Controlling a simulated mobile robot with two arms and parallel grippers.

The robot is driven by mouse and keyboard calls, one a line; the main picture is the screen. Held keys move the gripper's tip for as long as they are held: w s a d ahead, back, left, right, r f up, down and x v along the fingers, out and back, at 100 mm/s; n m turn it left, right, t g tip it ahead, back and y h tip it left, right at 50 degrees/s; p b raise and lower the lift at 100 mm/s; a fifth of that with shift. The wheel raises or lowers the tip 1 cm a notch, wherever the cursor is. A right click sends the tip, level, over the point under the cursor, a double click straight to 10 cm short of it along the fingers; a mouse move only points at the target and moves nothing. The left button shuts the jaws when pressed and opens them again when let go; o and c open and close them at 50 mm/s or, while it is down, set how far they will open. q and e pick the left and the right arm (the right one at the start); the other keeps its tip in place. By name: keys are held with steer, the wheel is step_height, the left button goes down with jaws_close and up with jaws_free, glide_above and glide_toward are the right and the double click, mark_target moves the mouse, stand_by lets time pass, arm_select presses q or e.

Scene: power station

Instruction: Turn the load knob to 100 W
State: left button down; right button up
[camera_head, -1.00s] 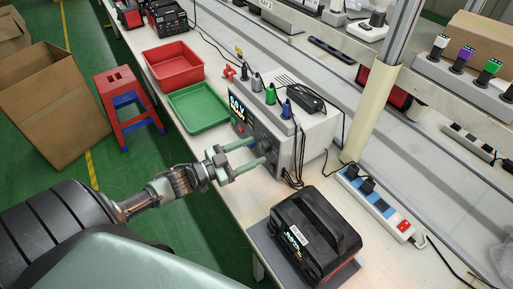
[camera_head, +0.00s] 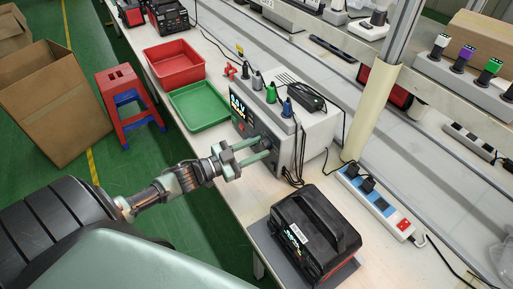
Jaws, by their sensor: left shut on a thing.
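The load tester is a white box (camera_head: 318,138) with a dark front panel on the bench. Its lit display (camera_head: 238,105) is too small to read fully. The load knob (camera_head: 264,143) is a dark round knob on the front panel, partly hidden by my fingers. My left gripper (camera_head: 264,148) reaches in from the left, its two pale green fingers at the panel. They are shut on the knob, one on each side of it. The knob's pointer and setting cannot be made out. My right gripper is not in view.
A black power unit (camera_head: 318,232) stands on a grey mat in front right of the tester. Green (camera_head: 200,105) and red (camera_head: 172,64) trays lie behind left. Cables and plugs (camera_head: 286,106) top the tester. A power strip (camera_head: 380,202) lies to the right.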

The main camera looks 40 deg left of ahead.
arm_select(q)
steer(key=m, duration=0.4)
steer(key=shift+r, duration=0.1)
steer(key=m, duration=0.3)
steer(key=shift+m, duration=0.4)
steer(key=m, duration=0.3)
steer(key=shift+d+y, duration=0.1)
steer(key=shift+y, duration=0.3)
steer(key=shift+m+b, duration=0.5)
steer(key=shift+m, duration=1.4)
steer(key=shift+s, duration=0.1)
steer(key=c, duration=0.9)
jaws_free()
